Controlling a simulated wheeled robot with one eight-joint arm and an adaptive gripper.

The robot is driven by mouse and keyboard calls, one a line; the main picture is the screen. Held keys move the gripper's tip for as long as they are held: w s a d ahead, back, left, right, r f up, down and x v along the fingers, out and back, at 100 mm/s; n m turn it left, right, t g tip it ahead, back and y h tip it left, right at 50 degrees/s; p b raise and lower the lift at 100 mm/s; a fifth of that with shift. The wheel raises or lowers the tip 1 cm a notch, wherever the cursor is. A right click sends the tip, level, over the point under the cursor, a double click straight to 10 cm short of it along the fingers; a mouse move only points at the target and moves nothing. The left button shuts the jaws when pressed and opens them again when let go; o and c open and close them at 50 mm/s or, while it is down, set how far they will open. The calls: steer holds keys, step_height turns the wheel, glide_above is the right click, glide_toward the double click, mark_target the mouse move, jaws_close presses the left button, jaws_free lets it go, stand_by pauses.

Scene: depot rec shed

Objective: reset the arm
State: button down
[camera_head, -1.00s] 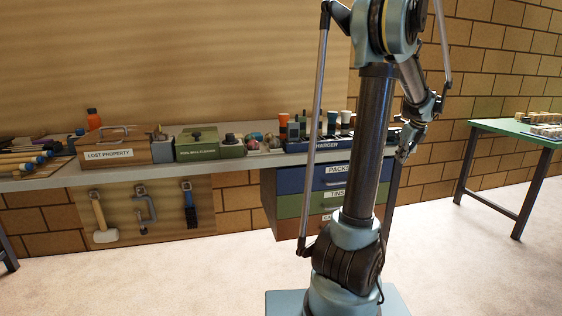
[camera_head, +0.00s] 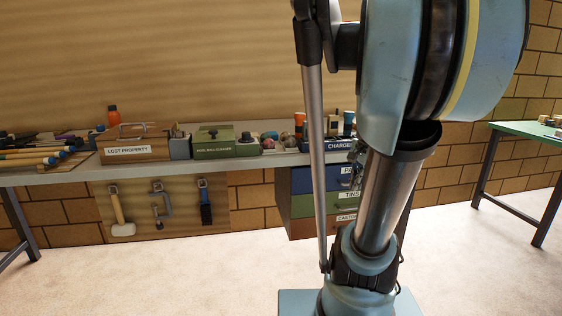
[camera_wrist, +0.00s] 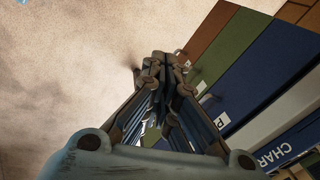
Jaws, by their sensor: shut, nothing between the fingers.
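My gripper (camera_wrist: 160,62) is shut and empty in the wrist view, its fingertips together. In that view the drawer unit (camera_wrist: 232,62) lies to the right of the fingers, with carpet to the left. I cannot tell whether the fingers are clear of the drawer fronts. In the head view my arm (camera_head: 400,190) stands large at the right of centre and its upper part hides most of the gripper.
A long bench (camera_head: 70,179) runs along the wall with a lost property box (camera_head: 133,153), a green box (camera_head: 225,148) and a charger (camera_head: 340,146). Tools hang on a board (camera_head: 185,222) below. A green table (camera_head: 540,131) stands at the right. The carpet in front is clear.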

steer(key=s+a+f+n, duration=0.6)
steer(key=s+f+n, duration=0.3)
steer(key=s+n, duration=0.3)
steer(key=shift+s+a+f+h, duration=0.2)
steer(key=shift+s+f+h, duration=0.15)
steer(key=shift+s, duration=0.3)
